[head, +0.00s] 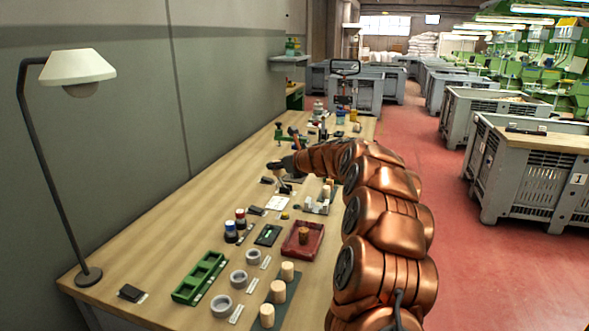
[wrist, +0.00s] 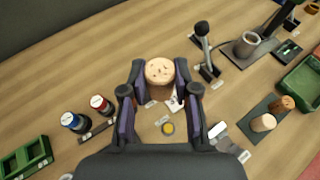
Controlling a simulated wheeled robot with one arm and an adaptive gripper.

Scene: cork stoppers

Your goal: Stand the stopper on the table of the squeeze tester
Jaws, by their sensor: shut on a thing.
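A light cork stopper (wrist: 160,70) with dark specks is held upright between the fingers of my gripper (wrist: 160,82) in the wrist view. In the head view my gripper (head: 286,165) is over the middle of the bench, small and partly hidden by my arm; I cannot make out the stopper there. A grey round cup-like part (wrist: 246,43) on a dark base with a post stands ahead and to the right in the wrist view. It may be the squeeze tester, but I cannot tell for sure. The held stopper is apart from it.
A black-knobbed lever (wrist: 202,30) stands between the stopper and that device. Two corks (wrist: 264,123) stand at right. In the head view a red tray (head: 290,251) holds a darker cork; a lamp (head: 78,68) stands front left.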

